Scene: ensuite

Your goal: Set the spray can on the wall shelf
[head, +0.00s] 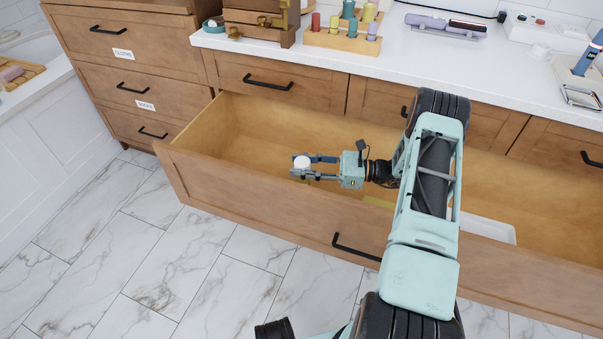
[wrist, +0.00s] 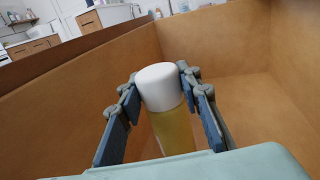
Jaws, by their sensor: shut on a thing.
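The spray can (wrist: 172,128) has a white cap and a pale yellow body. My gripper (wrist: 160,88) is shut on it near the top, one finger on each side, in the wrist view. In the head view, my gripper (head: 308,165) is over the left part of the open drawer, with the can's white cap (head: 302,162) between its fingertips. The can looks roughly upright. Its lower end is hidden, so I cannot tell whether it touches the drawer floor. I cannot make out the wall shelf in either view.
The long wooden drawer (head: 240,132) is pulled out, its walls around my gripper. A white tray (head: 487,229) lies in its right part. The counter (head: 400,60) above holds a wooden rack of colored bottles (head: 340,42), a wooden box (head: 262,20) and a lilac item (head: 428,21). The marble floor (head: 120,240) is clear.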

